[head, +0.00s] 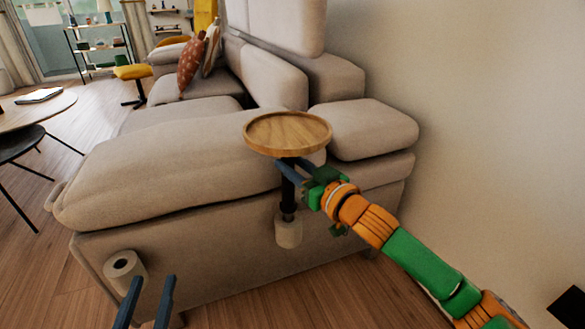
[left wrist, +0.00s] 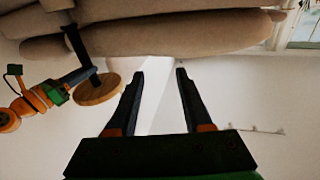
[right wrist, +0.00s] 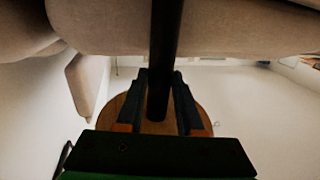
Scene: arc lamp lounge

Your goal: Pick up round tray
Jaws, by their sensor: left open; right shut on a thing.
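The round tray (head: 288,132) is light wood with a raised rim. It sits level on top of a black post (head: 288,200), beside the sofa arm in the head view. My right gripper (head: 285,170) is shut on the post just below the tray. In the right wrist view the post (right wrist: 164,55) runs between the fingers, with part of the tray (right wrist: 203,118) beyond them. The tray also shows in the left wrist view (left wrist: 98,90), upside down. My left gripper (head: 152,277) is open and empty, low in front of the sofa.
A beige sofa (head: 160,180) fills the middle. A pale cylinder (head: 289,234) surrounds the post's lower end; another with a dark hole (head: 122,264) is at the sofa's left corner. A plain wall (head: 480,110) bounds the right.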

